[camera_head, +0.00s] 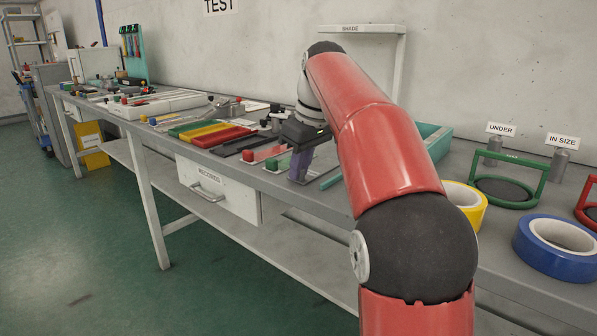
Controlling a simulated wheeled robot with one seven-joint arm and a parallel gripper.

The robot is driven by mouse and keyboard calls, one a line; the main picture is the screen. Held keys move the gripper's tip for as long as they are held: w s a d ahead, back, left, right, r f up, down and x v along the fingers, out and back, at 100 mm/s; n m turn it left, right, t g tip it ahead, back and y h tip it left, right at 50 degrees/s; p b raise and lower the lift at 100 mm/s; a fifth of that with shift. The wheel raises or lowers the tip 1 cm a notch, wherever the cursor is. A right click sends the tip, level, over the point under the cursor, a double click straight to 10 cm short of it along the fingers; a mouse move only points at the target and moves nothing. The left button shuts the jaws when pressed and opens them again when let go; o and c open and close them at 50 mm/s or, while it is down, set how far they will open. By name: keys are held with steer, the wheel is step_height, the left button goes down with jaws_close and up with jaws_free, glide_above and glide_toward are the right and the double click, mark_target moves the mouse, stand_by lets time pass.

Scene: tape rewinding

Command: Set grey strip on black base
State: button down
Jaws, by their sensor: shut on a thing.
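My gripper (300,167) is at the far side of my arm, low over the bench, just right of a red and a green piece. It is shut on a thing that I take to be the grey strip. A greyish-purple upright shape shows below the dark gripper body; finger and strip cannot be told apart there. A flat black piece (238,145), perhaps the black base, lies on the bench to the left of my gripper. Whether the held thing touches the bench is too small to tell.
Red (262,153) and green (279,163) pieces lie close left of my gripper. Red, yellow and green strips (208,133) lie farther left. A teal tray (435,140) is partly behind my arm. Yellow (466,203) and blue (556,247) tape rolls stand at right.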

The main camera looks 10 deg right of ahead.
steer(key=shift+r, duration=0.15)
steer(key=c, duration=1.4)
jaws_free()
steer(key=shift+f, duration=0.2)
steer(key=shift+f+b, duration=0.15)
steer(key=shift+b, duration=0.35)
steer(key=p+v, duration=0.2)
steer(key=v, duration=0.6)
steer(key=shift+d, duration=0.25)
